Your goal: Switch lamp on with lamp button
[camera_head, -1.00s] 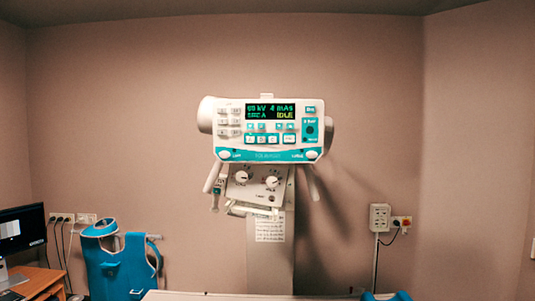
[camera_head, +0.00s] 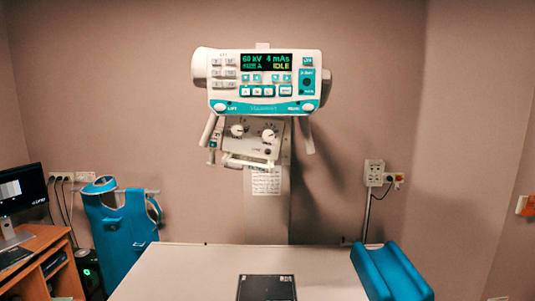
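The x-ray head's control panel (camera_head: 265,82) is on a column at the back wall, above the table. Its screen (camera_head: 266,62) reads 60 kV, 4 mAs and IDLE. Several small white and teal buttons surround the screen; their labels are mostly too small to read. Below hangs a box (camera_head: 254,140) with two white knobs and a small dark round spot (camera_head: 267,152). I cannot tell which control is the lamp button. No lit lamp field shows on the table. Neither of my grippers is in view.
A pale table (camera_head: 200,270) fills the front middle, with a flat black plate (camera_head: 267,288) and a blue wedge cushion (camera_head: 391,272) on it. A blue apron (camera_head: 122,232) hangs at left beside a desk (camera_head: 35,255) with a monitor (camera_head: 23,188). Wall sockets (camera_head: 374,172) are at right.

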